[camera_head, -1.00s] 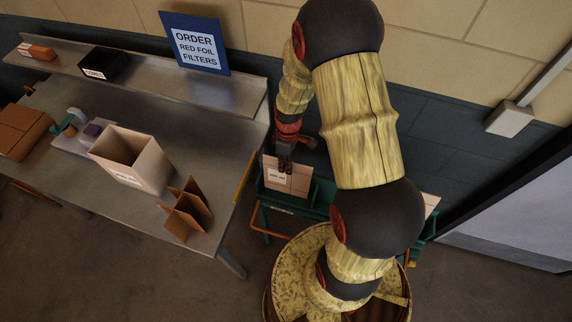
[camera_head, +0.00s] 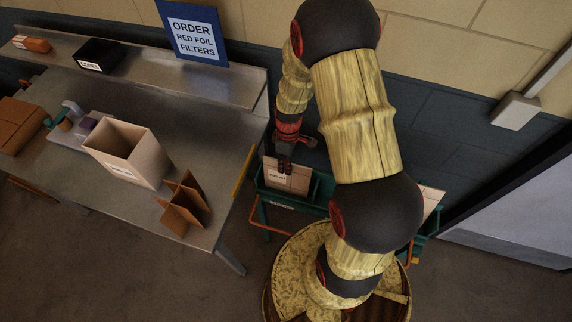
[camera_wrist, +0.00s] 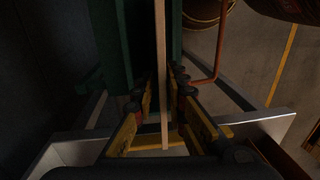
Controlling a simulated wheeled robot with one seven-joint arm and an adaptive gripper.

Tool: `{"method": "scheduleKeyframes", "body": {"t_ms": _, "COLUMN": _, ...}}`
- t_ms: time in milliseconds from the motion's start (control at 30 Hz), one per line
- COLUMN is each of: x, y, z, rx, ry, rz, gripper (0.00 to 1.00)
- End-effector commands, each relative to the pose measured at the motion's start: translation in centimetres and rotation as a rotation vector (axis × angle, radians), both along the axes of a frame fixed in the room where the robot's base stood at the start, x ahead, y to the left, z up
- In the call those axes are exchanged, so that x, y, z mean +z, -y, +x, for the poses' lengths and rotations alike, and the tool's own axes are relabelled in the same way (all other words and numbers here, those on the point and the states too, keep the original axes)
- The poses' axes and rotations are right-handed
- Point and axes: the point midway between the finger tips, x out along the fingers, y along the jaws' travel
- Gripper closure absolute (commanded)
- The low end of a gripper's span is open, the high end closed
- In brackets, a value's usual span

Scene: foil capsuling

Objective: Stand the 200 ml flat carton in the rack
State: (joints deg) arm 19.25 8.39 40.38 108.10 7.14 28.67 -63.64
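The flat carton (camera_head: 290,176) is a thin tan panel with a white label. It stands roughly upright at the green rack (camera_head: 322,190), its lower edge behind the rack's front side. In the wrist view the carton (camera_wrist: 162,70) shows edge-on as a narrow strip. My gripper (camera_head: 284,162) points down at the carton's upper part. Its fingers (camera_wrist: 161,92) lie close on both sides of the carton and appear shut on it. The carton's bottom edge is hidden, so I cannot tell whether it rests on the rack floor.
A metal bench (camera_head: 75,160) stands left with an open box (camera_head: 125,155), a brown divider (camera_head: 184,203) and a shelf. Another pale carton (camera_head: 432,198) shows at the rack's right end, partly behind my arm. A wall is close behind the rack.

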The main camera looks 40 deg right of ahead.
Motion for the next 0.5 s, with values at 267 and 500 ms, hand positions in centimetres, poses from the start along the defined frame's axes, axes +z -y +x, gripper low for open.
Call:
{"method": "scheduleKeyframes", "body": {"t_ms": 267, "x": -0.01, "y": 0.00, "z": -0.01, "rx": 0.000, "ry": 0.000, "rz": 0.000, "gripper": 0.73}}
{"method": "scheduleKeyframes", "body": {"t_ms": 500, "x": 0.21, "y": 0.03, "z": 0.03, "rx": 0.000, "ry": 0.000, "rz": 0.000, "gripper": 0.73}}
